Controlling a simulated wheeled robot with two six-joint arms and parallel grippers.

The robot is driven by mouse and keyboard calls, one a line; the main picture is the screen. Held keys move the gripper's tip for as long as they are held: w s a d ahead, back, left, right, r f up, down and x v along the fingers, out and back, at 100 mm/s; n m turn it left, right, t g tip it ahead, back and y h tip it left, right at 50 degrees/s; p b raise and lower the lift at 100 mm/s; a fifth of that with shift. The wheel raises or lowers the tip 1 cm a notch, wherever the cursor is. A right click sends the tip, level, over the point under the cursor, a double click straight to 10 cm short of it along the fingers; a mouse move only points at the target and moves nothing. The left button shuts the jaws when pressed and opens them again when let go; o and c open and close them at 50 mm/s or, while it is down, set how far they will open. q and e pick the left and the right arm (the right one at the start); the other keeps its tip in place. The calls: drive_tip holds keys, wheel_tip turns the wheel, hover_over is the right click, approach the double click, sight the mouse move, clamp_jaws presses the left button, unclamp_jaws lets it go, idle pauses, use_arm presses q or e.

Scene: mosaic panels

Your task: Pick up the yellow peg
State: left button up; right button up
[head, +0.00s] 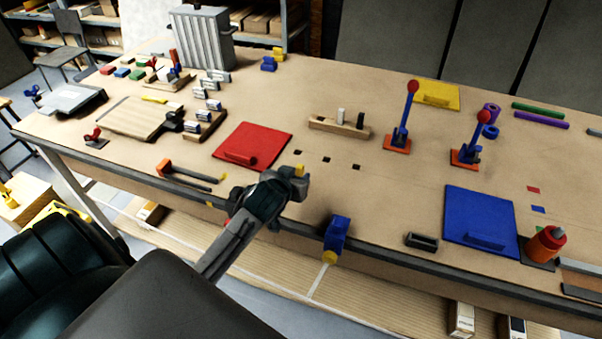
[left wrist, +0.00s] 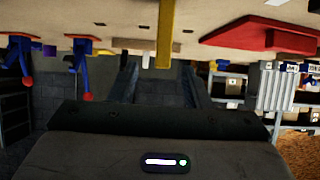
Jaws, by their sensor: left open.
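The yellow peg (head: 299,170) shows as a small block at the tip of my left gripper (head: 296,184) in the head view, its lower part hidden by the gripper. In the left wrist view, which is upside down, the yellow peg (left wrist: 165,38) is a bar standing out from the tabletop. It lies in line with the gap between the two fingers of my left gripper (left wrist: 159,75). The fingers are apart. I cannot tell whether they touch the peg. My right gripper is not in view.
A red panel (head: 270,136) lies left of the peg. Several small square holes and a wooden rack (head: 326,126) lie behind it. A blue fixture (head: 338,230) sits at the table's front edge to the right. Two red-knobbed levers (head: 404,118) stand farther right. Bare tabletop lies between.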

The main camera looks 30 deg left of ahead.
sight(299, 169)
use_arm(q)
drive_tip(key=shift+w+a+f, duration=0.1)
drive_tip(key=shift+w+f, duration=0.05)
drive_tip(key=shift+w, duration=0.15)
drive_tip(key=p+x, duration=0.3)
drive_tip(key=x, duration=0.1)
drive_tip(key=shift+w+a, duration=0.2)
drive_tip(key=shift+w, duration=0.05)
drive_tip(key=shift+w+a+f, duration=0.1)
drive_tip(key=shift+w+f, duration=0.15)
drive_tip(key=shift+w, duration=0.15)
clamp_jaws()
